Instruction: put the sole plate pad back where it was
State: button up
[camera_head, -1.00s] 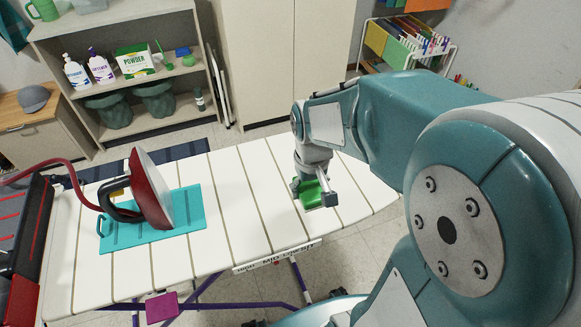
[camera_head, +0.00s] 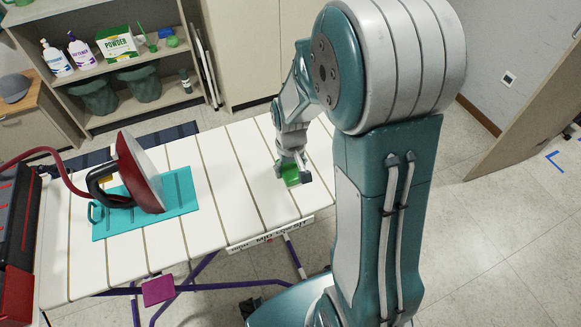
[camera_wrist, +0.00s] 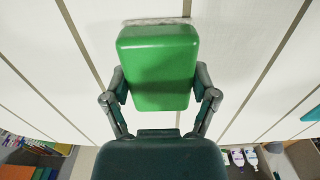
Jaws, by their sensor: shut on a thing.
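The sole plate pad (camera_wrist: 158,68) appears to be a green block with a pale fuzzy strip at its far end. My gripper (camera_wrist: 160,88) is shut on it, with one finger on each side. In the head view the pad (camera_head: 290,175) is over the right part of the white slatted ironing board (camera_head: 225,185). Whether it touches the board is unclear. The red and white iron (camera_head: 140,172) stands tilted on the teal mat (camera_head: 180,188) at the board's left.
A red hose (camera_head: 45,153) runs from the iron to a dark red-black unit (camera_head: 20,230) at the left. A shelf with bottles and a powder box (camera_head: 117,43) stands behind. The board between mat and gripper is clear.

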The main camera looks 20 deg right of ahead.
aim_at(290, 167)
jog(key=o, duration=0.9)
notch_tip(290, 167, up, 11)
jog(key=s+a+r+t, duration=0.1)
jog(key=s+r+t, duration=0.1)
jog(key=s, duration=0.3)
jog(key=s+a+r+t, duration=0.1)
jog(key=s+r, duration=0.3)
jog(key=r, duration=0.1)
jog(key=s+a+r+t, duration=0.2)
jog(key=s+r, duration=0.2)
jog(key=s, duration=0.1)
jog(key=shift+s+t, duration=0.3)
